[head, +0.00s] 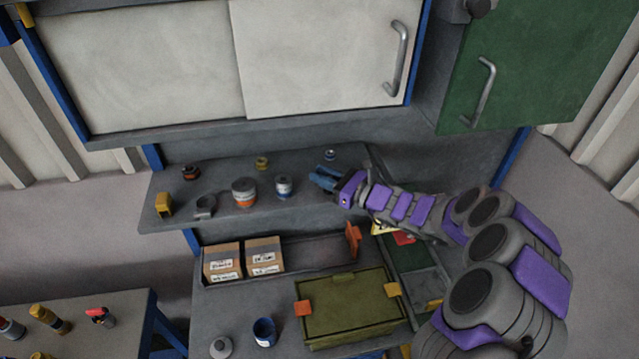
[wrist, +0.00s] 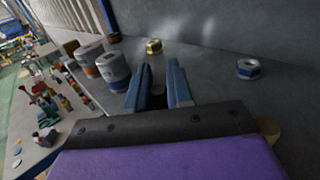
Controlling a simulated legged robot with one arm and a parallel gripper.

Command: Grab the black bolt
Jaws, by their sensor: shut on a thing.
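My gripper (head: 324,179) reaches in from the right over the grey upper shelf in the head view. Its blue fingers also show in the wrist view (wrist: 158,70). They are shut on a small dark thing (wrist: 158,86) between them, which appears to be the black bolt. Most of it is hidden by the fingers, and its shape is hard to make out. In the head view I cannot pick out the bolt at the fingertips.
The grey shelf (head: 225,172) holds an orange-banded can (head: 244,191), a blue-banded can (head: 284,187), a yellow nut (head: 262,162) and a blue-white nut (head: 330,154). White cabinet doors (head: 320,55) hang above. Below are cardboard boxes (head: 222,262) and an olive crate (head: 345,305).

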